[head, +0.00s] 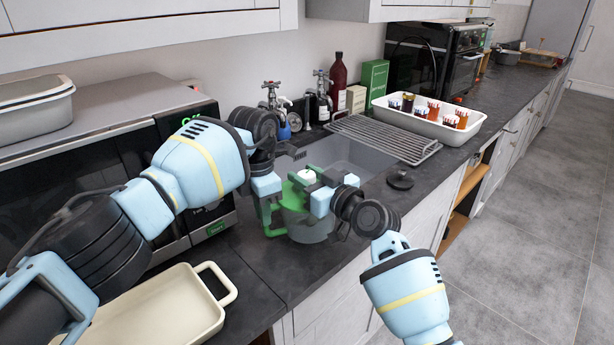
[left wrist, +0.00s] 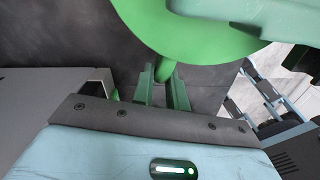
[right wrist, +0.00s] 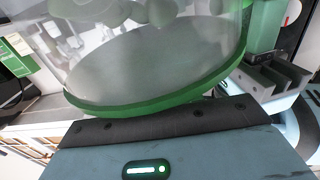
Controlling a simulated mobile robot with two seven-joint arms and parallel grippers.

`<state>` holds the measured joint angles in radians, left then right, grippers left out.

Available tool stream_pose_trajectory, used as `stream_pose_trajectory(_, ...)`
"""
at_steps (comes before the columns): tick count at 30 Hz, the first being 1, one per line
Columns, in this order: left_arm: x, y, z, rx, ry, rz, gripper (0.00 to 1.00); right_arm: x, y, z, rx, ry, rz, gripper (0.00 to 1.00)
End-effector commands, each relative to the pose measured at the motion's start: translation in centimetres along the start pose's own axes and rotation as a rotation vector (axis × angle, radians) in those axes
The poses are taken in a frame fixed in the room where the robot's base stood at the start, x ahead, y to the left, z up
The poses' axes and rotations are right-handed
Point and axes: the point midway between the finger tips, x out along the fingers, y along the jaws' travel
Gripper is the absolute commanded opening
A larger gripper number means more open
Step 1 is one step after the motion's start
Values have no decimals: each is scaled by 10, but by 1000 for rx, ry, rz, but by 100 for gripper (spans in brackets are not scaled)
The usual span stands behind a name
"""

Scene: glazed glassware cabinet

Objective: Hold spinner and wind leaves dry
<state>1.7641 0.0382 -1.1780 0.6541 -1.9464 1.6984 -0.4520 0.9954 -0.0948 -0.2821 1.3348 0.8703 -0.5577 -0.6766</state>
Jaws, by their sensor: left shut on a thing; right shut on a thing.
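The salad spinner (head: 312,232) stands upright on the dark counter in front of the sink. It has a clear bowl, a green lid and a white knob on top. My left gripper (head: 272,228) is low at the spinner's left side. In the left wrist view its green fingers (left wrist: 163,90) close on a green tab below the spinner's round green part (left wrist: 205,30). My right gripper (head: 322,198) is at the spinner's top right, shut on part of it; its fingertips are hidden. The clear bowl (right wrist: 150,60) fills the right wrist view. I cannot make out leaves.
A cream tray (head: 165,310) lies at the front left, beside a microwave (head: 205,215). A black round lid (head: 400,180) lies right of the spinner.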

Motion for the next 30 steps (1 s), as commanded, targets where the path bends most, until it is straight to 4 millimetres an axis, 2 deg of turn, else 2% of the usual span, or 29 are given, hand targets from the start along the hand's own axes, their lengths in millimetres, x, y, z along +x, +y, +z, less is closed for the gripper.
stream_pose_trajectory(30, 0, -1, 2, 2, -5, 1, 0, 1, 1, 3, 41, -27, -527, 14)
